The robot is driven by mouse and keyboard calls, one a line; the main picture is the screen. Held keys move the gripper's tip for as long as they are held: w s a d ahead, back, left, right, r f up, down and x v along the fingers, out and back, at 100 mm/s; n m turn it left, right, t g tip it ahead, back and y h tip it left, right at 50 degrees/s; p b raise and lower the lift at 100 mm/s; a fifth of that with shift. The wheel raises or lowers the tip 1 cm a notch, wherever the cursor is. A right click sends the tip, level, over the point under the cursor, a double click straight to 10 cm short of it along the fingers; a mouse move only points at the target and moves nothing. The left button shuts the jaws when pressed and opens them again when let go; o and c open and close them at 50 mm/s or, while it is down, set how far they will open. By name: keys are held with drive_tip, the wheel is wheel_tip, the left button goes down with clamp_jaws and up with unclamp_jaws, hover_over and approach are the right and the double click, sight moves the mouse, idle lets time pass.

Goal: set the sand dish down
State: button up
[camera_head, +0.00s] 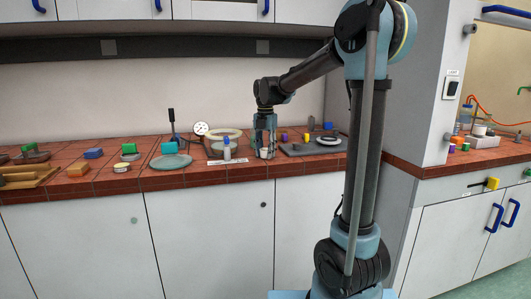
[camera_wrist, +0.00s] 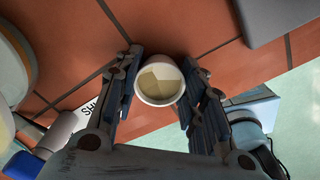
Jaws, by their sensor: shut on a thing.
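The sand dish (camera_wrist: 160,90) is a small white round cup with pale sand in it. In the wrist view it sits between the two fingers of my gripper (camera_wrist: 161,60), which is shut on it. In the head view the dish (camera_head: 265,153) shows small and white below my gripper (camera_head: 265,147), close over the red tiled bench (camera_head: 240,174) near its front edge. The dish looks upright. I cannot tell whether its base touches the tiles.
A white bottle with a blue cap (camera_head: 227,151) and a label card (camera_head: 228,161) lie just left of the dish. A large round ring-shaped thing (camera_head: 222,134) is behind them. A grey plate (camera_head: 298,150) is to the right. The bench's front edge is close.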

drive_tip(key=o, duration=1.1)
drive_tip(key=shift+f, duration=0.1)
